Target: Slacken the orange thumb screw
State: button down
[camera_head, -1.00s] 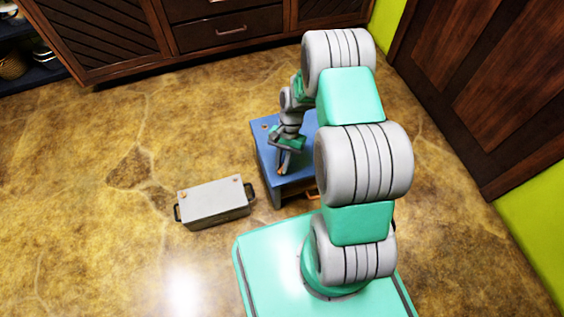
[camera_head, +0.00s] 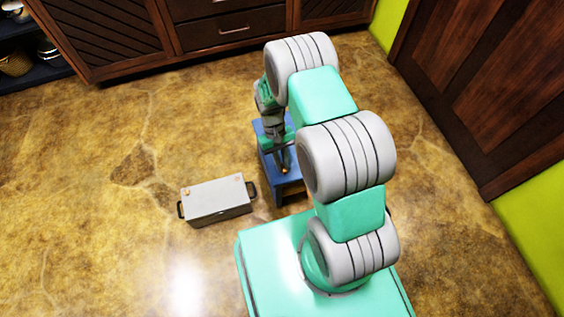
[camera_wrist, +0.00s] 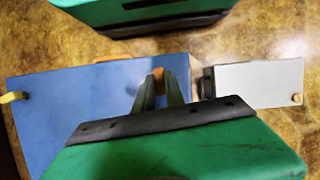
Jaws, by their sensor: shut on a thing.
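A blue box (camera_head: 289,191) stands on the floor, partly hidden by my arm; its top also shows in the wrist view (camera_wrist: 80,105). My gripper (camera_head: 284,166) points down at the box's top, near its edge on the grey box's side. In the wrist view my gripper (camera_wrist: 160,84) has its two dark fingers shut on the orange thumb screw (camera_wrist: 158,78). Only a narrow part of the screw shows between the fingers, so its turn and height are unclear.
A grey box (camera_head: 215,202) with dark handles stands left of the blue box. A yellow part (camera_wrist: 14,97) and an orange handle (camera_wrist: 118,58) sit on the blue box's edges. Cabinets (camera_head: 235,35) line the back; open floor lies left.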

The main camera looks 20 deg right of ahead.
jog(key=shift+n, duration=0.4)
jog(key=c, duration=1.4)
grip_release()
jog(key=p+v, duration=0.2)
jog(key=v, duration=0.5)
jog(key=shift+a+r+p, duration=0.2)
jog(key=shift+r+p, duration=0.1)
jog(key=shift+r, duration=0.1)
jog(key=shift+w+r, duration=0.1)
jog(key=shift+w, duration=0.05)
